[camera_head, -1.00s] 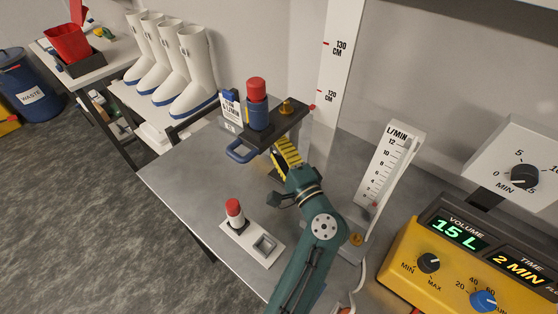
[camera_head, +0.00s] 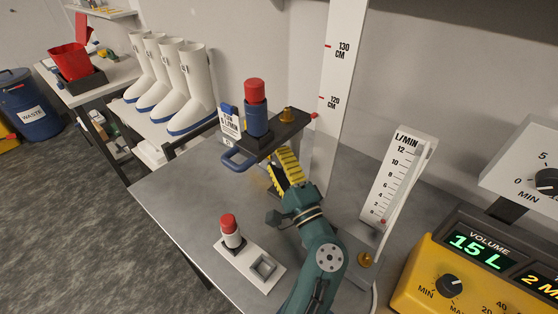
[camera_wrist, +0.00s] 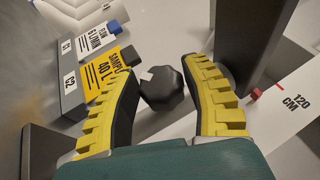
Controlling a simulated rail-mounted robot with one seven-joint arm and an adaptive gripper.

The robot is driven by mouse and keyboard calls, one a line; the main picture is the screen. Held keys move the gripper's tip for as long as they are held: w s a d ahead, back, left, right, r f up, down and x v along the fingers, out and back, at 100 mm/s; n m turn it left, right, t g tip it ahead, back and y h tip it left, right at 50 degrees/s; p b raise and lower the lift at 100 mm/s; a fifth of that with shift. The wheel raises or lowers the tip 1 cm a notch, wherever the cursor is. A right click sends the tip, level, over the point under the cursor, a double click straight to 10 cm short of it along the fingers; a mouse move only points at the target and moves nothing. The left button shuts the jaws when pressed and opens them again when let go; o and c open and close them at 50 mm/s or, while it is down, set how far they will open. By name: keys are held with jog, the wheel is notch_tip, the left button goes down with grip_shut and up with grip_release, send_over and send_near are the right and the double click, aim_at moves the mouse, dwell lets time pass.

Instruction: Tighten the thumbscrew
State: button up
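A dark faceted knob, which looks like the thumbscrew (camera_wrist: 165,88), shows between my fingers in the wrist view. In the head view I cannot make it out; the carriage and my gripper seem to hide it. The dark carriage (camera_head: 283,135) sits on the upright height scale and bears a blue, red-capped cylinder (camera_head: 256,113) and a brass knob (camera_head: 287,115). My gripper (camera_head: 284,160), with yellow ribbed fingers, is just below the carriage. It is open, its fingers (camera_wrist: 168,95) on both sides of the knob, with visible gaps.
The height scale (camera_head: 342,85) stands behind the carriage. A flow meter (camera_head: 397,180) and a yellow pump (camera_head: 465,265) stand to the right. A white holder (camera_head: 248,262) with a red-capped cylinder (camera_head: 231,232) is on the bench at front. Labelled tags (camera_wrist: 95,75) lie left of my fingers.

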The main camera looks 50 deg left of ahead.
jog(key=o, duration=0.3)
jog(key=shift+r, duration=0.1)
